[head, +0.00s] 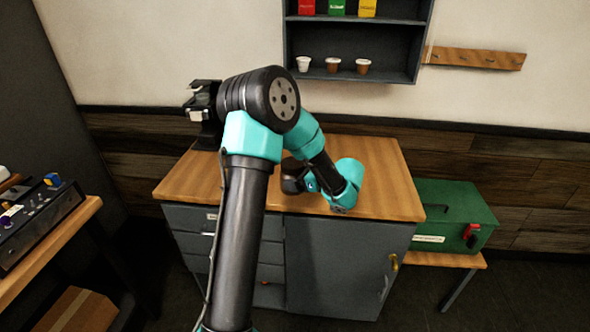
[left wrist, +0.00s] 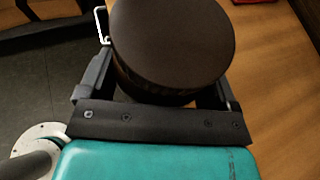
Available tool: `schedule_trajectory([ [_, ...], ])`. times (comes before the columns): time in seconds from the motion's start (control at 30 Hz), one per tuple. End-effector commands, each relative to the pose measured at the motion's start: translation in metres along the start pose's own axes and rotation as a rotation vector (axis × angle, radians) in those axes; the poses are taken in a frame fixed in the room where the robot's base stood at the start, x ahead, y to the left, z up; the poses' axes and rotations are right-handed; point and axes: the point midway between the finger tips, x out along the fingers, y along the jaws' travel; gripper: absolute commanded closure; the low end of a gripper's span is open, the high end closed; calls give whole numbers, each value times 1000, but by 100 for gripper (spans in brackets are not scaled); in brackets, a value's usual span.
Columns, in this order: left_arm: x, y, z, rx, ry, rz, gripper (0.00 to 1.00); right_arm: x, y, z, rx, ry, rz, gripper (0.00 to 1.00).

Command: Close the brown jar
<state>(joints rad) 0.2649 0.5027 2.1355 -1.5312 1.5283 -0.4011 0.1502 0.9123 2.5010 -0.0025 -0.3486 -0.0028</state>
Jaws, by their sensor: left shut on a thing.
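A dark brown round jar or lid (left wrist: 172,42) fills the upper middle of the left wrist view, seen from above with a smooth flat top. My left gripper (left wrist: 160,90) is shut on it, one finger on each side. In the head view, the dark round thing (head: 293,175) is at the end of my left arm, low over the middle of the wooden counter (head: 385,160). My left gripper (head: 308,183) is mostly hidden there by the teal wrist. I cannot tell whether the held thing is a lid alone or a jar with its lid. My right gripper is out of view.
A black machine (head: 205,110) stands at the counter's back left, partly behind my arm. A wall shelf (head: 352,75) holds small cups. A green box (head: 455,210) sits on a low bench at right. A control panel (head: 40,220) is at far left. The counter's right side is clear.

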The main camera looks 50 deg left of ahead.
Motion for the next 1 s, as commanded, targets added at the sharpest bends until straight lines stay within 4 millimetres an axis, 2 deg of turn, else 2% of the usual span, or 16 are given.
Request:
schedule_trajectory([
  [0.4, 43, -72, 9, -2, -1, 1, 82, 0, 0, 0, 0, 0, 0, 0],
  [0.6, 60, -102, 13, -2, -1, -1, 82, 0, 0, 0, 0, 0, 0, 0],
  [0.73, 64, -110, 14, -1, -1, -1, 82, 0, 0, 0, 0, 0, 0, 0],
  [1.0, 64, -110, 14, 0, -1, -1, 82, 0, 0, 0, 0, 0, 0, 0],
])
